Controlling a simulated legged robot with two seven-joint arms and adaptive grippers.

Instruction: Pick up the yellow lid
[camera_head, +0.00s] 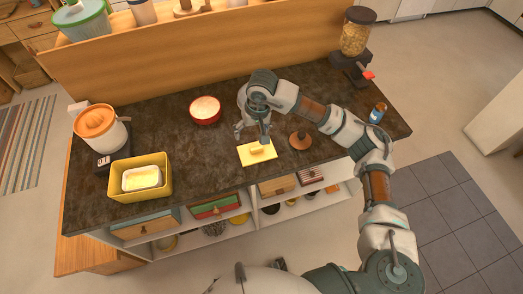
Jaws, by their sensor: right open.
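The yellow lid (245,157) lies flat on the dark countertop, near its front edge, with a small raised handle (257,150) on top. My right gripper (252,134) reaches in from the right and points down just behind and above the lid. Its fingers are spread with nothing between them. One finger is close to the lid's back edge, and I cannot tell whether it touches. A yellow box (122,188) with a pale block (141,178) inside stands to the left. My left gripper is not in view.
A red bowl (205,117) sits left of my gripper. A brown round-based item (300,140) stands close to the lid's right. An orange-topped appliance (97,122), a blue jar (377,114) and a dispenser (354,38) also stand there. A wooden panel (190,55) runs along the back.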

